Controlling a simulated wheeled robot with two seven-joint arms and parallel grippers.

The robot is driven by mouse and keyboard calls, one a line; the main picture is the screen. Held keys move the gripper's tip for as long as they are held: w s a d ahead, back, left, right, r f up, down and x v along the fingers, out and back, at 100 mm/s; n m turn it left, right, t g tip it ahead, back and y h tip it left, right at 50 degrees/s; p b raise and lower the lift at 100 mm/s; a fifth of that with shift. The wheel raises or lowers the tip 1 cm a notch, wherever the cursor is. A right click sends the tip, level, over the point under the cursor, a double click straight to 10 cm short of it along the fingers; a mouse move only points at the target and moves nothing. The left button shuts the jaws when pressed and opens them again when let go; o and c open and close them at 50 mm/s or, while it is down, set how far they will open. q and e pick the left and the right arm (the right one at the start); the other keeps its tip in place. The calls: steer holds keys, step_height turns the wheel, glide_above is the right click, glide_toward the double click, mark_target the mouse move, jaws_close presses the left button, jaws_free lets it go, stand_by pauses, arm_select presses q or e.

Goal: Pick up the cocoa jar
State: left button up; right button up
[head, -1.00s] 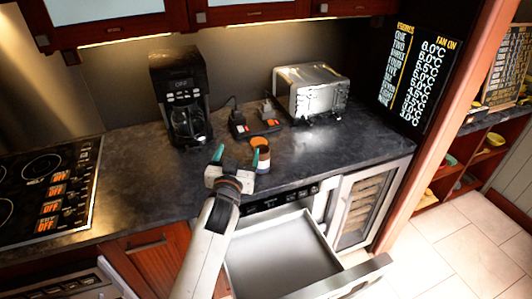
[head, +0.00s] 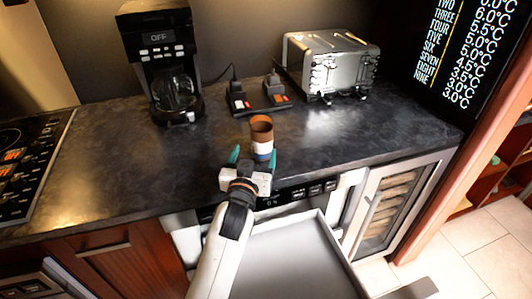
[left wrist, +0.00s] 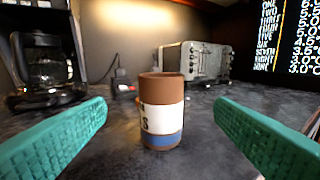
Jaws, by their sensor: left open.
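The cocoa jar (head: 262,138) is a small brown cylinder with a white and blue label, standing upright on the dark countertop near its front edge. In the left wrist view the jar (left wrist: 161,112) stands ahead, between the two green fingers but a little beyond them. My left gripper (head: 254,158) is open and empty, its teal fingertips at the near side of the jar, one to each side. It also shows in the left wrist view (left wrist: 160,125).
A black coffee maker (head: 165,60) stands back left and a silver toaster (head: 330,65) back right. Power strips with red switches (head: 258,98) lie behind the jar. An open microwave drawer (head: 290,255) juts out below the counter. Counter on both sides of the jar is clear.

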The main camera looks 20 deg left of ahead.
mark_target(264, 129)
arm_select(q)
steer(key=shift+w+f, duration=0.15)
steer(key=shift+f, duration=0.25)
steer(key=shift+w+r, duration=0.15)
steer(key=shift+w, duration=0.1)
steer(key=w, duration=0.3)
steer(key=w+p, duration=0.1)
steer(key=w, duration=0.1)
steer(key=shift+w+a, duration=0.15)
steer(key=shift+a, duration=0.2)
steer(key=shift+w+a+p, duration=0.15)
steer(key=shift+w+p, duration=0.1)
steer(key=shift+w, duration=1.2)
steer(key=shift+w+a+p, duration=0.1)
steer(key=shift+w+p, duration=0.1)
steer(key=shift+w, duration=1.25)
arm_select(e)
steer(key=shift+s+r, duration=0.1)
steer(key=shift+r, duration=0.5)
arm_select(q)
steer(key=c, duration=1.2)
